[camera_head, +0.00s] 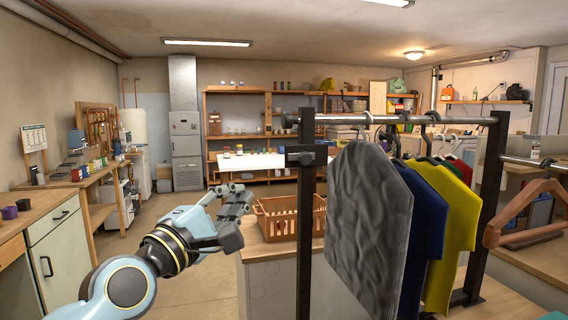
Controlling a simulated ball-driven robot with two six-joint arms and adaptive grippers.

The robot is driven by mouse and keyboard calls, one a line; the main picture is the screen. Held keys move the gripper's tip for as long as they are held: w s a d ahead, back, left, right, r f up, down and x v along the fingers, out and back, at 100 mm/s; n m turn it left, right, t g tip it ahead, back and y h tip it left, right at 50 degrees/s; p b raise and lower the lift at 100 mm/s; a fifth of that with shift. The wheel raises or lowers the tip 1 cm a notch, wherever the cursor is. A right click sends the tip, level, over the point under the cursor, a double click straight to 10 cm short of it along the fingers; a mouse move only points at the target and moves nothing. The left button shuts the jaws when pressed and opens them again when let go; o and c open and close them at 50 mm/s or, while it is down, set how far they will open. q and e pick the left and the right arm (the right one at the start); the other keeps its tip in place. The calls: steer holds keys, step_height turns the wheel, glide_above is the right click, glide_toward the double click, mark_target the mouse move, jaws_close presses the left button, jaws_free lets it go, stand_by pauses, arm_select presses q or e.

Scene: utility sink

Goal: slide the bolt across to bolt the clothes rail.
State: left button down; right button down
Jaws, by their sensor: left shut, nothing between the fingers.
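The clothes rail is a dark upright frame with a metal top bar (400,119), standing right of centre in the head view. A small dark bolt fitting (306,156) sits on its near left post (306,215), below the top bar. I cannot tell from here how far its bar is slid. My left gripper (240,205) is shut and empty. It is left of the post and lower than the bolt, apart from both. My right gripper is not in view.
Grey, blue, yellow and other garments (368,225) hang from the rail. An orange-brown basket (288,218) stands on a counter behind the post. A wooden hanger (525,215) is at the right. The floor left of the counter is open.

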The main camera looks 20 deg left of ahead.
mark_target(301, 161)
arm_select(q)
steer(key=x, duration=0.4)
steer(key=d+x, duration=0.1)
steer(key=x, duration=0.3)
steer(key=d+p+x, duration=0.1)
steer(key=x, duration=0.3)
steer(key=shift+s+r, duration=0.1)
steer(key=shift+r, duration=0.3)
steer(key=shift+d, duration=0.25)
steer(key=shift+d, duration=0.1)
steer(key=w+d, duration=0.2)
steer(key=d, duration=0.1)
steer(key=shift+w+b, duration=0.2)
steer(key=shift+b, duration=0.1)
steer(key=shift+a, duration=0.15)
steer(key=shift+r, duration=0.1)
